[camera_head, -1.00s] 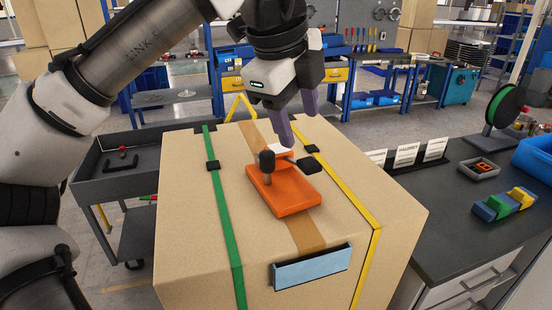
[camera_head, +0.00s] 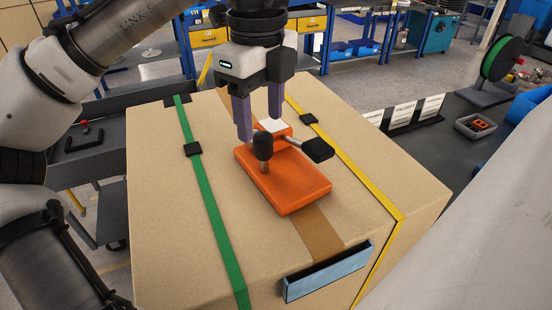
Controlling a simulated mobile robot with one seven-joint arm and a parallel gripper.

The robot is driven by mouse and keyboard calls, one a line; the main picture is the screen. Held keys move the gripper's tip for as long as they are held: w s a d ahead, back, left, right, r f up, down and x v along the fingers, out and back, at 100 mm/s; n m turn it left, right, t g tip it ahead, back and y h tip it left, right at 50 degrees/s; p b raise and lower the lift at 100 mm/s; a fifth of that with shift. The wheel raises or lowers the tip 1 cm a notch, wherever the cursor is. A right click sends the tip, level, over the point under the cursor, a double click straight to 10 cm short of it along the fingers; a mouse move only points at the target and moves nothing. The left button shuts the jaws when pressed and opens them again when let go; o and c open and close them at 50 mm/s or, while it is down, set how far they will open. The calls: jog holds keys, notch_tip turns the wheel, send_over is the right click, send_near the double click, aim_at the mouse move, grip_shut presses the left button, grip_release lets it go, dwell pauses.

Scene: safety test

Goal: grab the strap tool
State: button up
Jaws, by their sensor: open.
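The strap tool (camera_head: 290,185) has a flat orange base, an upright lever with a black knob (camera_head: 263,146), a black-ended side handle (camera_head: 317,150) and a white patch at its back. It lies on top of a large cardboard box (camera_head: 170,225). My gripper (camera_head: 259,128) points down over the back part of the tool, with its two purple fingers apart and nothing seen between them. The left finger shows just behind and left of the black knob. I cannot tell whether either finger touches the tool.
A green strap (camera_head: 212,215) and a yellow strap (camera_head: 350,170) cross the box, each with a black buckle. A light blue holder (camera_head: 328,272) is on its front. A dark cart (camera_head: 95,160) stands left. A dark counter (camera_head: 450,130) holds cards and a green spool (camera_head: 502,60).

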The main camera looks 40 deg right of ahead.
aim_at(263, 135)
jog(key=shift+s+d+f+p, duration=0.1)
jog(key=shift+f+p, duration=0.3)
jog(key=shift+f, duration=3.15)
grip_shut()
